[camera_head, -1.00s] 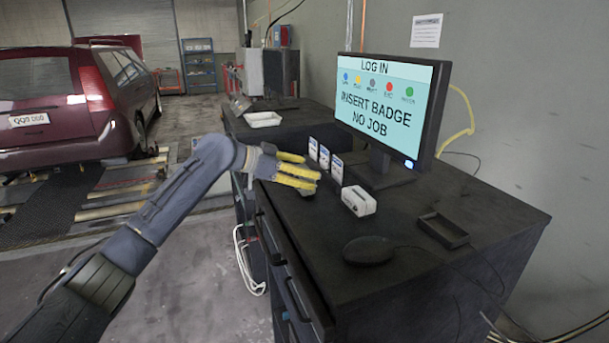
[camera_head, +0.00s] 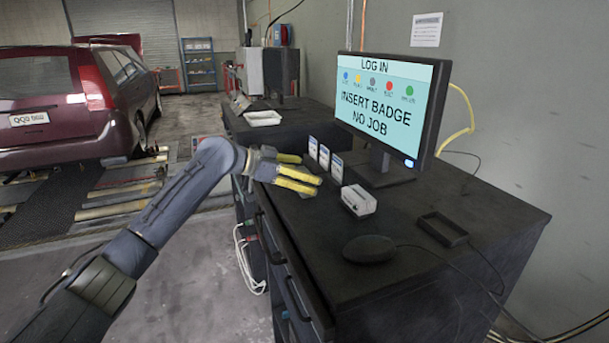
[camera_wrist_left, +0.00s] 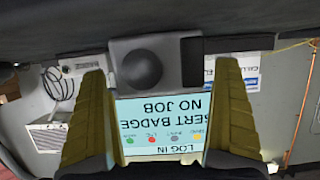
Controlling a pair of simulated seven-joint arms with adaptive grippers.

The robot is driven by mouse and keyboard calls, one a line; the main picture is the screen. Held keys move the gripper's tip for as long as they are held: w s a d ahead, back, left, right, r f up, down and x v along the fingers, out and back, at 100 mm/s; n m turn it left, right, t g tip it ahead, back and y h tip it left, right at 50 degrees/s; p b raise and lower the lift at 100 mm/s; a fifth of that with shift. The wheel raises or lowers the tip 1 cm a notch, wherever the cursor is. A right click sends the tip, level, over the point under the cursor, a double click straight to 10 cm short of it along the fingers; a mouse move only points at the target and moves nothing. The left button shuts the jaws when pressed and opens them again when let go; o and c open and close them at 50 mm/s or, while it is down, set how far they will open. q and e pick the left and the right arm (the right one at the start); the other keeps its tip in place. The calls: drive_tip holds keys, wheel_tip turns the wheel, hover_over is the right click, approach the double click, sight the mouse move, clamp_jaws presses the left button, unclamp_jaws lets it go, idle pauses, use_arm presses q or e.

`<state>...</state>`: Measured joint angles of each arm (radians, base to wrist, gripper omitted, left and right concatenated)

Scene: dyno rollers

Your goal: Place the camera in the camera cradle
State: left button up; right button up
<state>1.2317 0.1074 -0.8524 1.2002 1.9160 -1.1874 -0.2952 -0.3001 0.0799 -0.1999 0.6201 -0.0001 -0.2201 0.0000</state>
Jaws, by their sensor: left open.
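My left gripper (camera_head: 309,172) has yellow fingers and is open at the desk's left side, pointing at the upright white cards. In the left wrist view, its fingers (camera_wrist_left: 163,72) stand on both sides of a dark grey block (camera_wrist_left: 120,72) with a round and a square feature. I cannot tell whether this block is the camera; it cannot be made out in the head view. A shallow black tray (camera_head: 443,230), possibly the cradle, lies empty on the desk at the right. My right gripper is not in view.
The desk (camera_head: 405,292) holds a white box (camera_head: 358,200), several upright cards (camera_head: 324,156), a dark rounded object (camera_head: 369,249) with a cable, and a monitor (camera_head: 392,105) reading "INSERT BADGE NO JOB". A white tray (camera_head: 262,118) lies farther back. The near desktop is mostly clear.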

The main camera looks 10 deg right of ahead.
use_arm(q)
drive_tip(key=v, duration=1.7)
drive_tip(key=shift+r, duration=0.25)
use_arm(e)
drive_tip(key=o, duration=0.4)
use_arm(q)
drive_tip(key=shift+w+a, duration=0.1)
